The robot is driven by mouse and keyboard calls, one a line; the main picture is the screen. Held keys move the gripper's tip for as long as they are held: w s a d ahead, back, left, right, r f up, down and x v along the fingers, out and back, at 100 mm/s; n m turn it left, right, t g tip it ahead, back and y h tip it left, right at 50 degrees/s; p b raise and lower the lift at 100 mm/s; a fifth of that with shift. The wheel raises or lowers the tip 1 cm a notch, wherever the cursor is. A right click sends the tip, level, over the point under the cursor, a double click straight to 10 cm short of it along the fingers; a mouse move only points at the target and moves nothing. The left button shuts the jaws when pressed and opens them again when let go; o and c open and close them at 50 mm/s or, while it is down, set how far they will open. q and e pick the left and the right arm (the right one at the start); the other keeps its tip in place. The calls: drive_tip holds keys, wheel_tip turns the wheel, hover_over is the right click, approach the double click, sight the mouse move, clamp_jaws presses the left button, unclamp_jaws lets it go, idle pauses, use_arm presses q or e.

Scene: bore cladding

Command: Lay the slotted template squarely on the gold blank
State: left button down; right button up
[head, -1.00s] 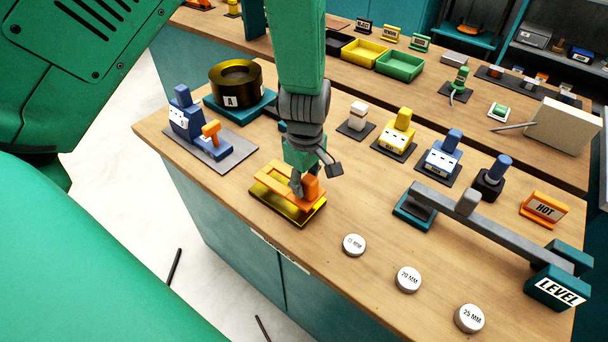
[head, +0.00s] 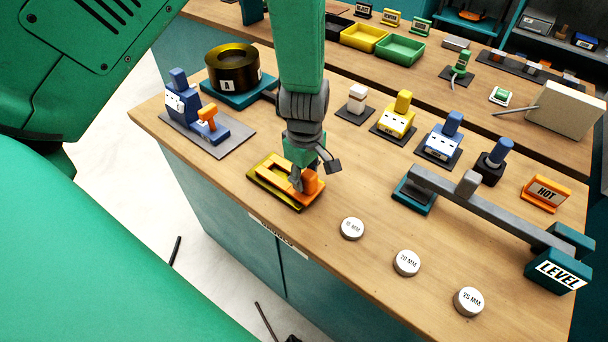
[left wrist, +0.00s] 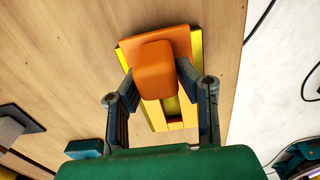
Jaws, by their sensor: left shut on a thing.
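The slotted template has an orange grip block (head: 311,181) and long bars around a slot; the bars look golden orange now. My left gripper (head: 303,188) is shut on the grip block, with a finger on each side in the left wrist view (left wrist: 160,78). The template lies over the gold blank (head: 290,205), near the bench's front edge. Blank shows as a strip at the front in the head view and along the right side in the left wrist view (left wrist: 197,50). Whether they fully touch, I cannot tell. My right gripper is not in view.
A black and gold ring (head: 233,68) on a teal base and a blue clamp-like figure (head: 183,105) stand to the left. Three round weights (head: 407,262) and a grey level bar (head: 465,205) are to the right. Bare wood surrounds the blank.

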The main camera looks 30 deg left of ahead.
use_arm(q)
drive_tip(key=shift+d+f, duration=0.15)
drive_tip(key=shift+f, duration=0.05)
drive_tip(key=c, duration=1.4)
unclamp_jaws()
drive_tip(key=shift+c, duration=0.2)
drive_tip(key=o, duration=0.3)
drive_tip(key=shift+a, duration=0.3)
drive_tip(key=shift+r, duration=0.1)
wheel_tip(320, 180, up, 10)
drive_tip(key=shift+r, duration=0.8)
